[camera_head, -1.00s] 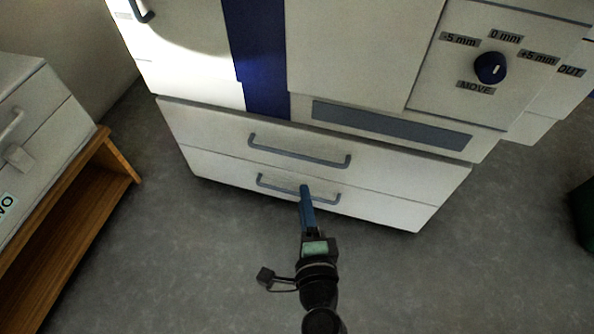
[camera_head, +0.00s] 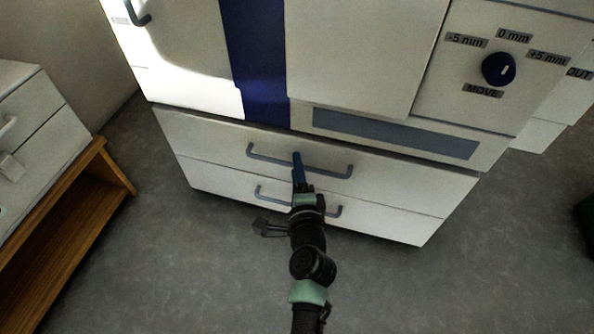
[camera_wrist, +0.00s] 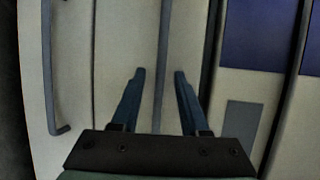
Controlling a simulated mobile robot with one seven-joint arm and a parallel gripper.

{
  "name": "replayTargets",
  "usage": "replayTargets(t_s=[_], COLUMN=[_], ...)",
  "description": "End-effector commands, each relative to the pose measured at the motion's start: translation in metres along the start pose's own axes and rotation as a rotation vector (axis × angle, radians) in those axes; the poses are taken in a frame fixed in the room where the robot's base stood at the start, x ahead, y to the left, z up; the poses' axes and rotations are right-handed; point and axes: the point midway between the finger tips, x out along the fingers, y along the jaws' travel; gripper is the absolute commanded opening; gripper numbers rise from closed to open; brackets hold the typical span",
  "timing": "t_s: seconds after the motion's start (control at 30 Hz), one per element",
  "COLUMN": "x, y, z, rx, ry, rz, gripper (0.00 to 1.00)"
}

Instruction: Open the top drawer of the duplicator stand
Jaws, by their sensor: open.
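The duplicator stand (camera_head: 200,135) is the pale two-drawer base under the large machine. Both drawers look shut. The top drawer's grey bar handle (camera_head: 325,173) runs across its front. My gripper (camera_head: 298,158) is at the middle of this handle, pointing at the drawer front. In the wrist view my gripper (camera_wrist: 159,73) is open, with one blue finger on each side of the top handle (camera_wrist: 164,50). I cannot tell whether a finger touches the bar. The lower drawer's handle (camera_head: 265,194) is partly hidden behind my gripper and wrist; it also shows in the wrist view (camera_wrist: 49,70).
The machine above has a blue stripe (camera_head: 258,70) and a blue knob (camera_head: 499,69). A wooden shelf unit (camera_head: 75,215) with a pale device (camera_head: 40,130) on it stands at the left. The grey floor (camera_head: 430,290) before the drawers is clear.

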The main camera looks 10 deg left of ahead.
Motion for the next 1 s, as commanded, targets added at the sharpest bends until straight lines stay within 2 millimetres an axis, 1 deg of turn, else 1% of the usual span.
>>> replayTargets(t_s=[0.3,0.47,0.5,0.53,0.57,1.0], x=[0.0021,0.002,0.0019,0.0019,0.0019,0.0018], y=[-0.0003,-0.0003,-0.0003,-0.0003,-0.0003,-0.0003], z=[0.0,-0.0001,-0.0002,-0.0002,-0.0002,-0.0004], rx=[0.001,0.001,0.001,0.001,0.001,0.001], ry=[0.0,0.0,0.0,0.0,0.0,0.001], rz=[0.0,0.0,0.0,0.0,0.0,0.0], gripper=[0.45,0.16,0.09,0.03,0.0,0.0])
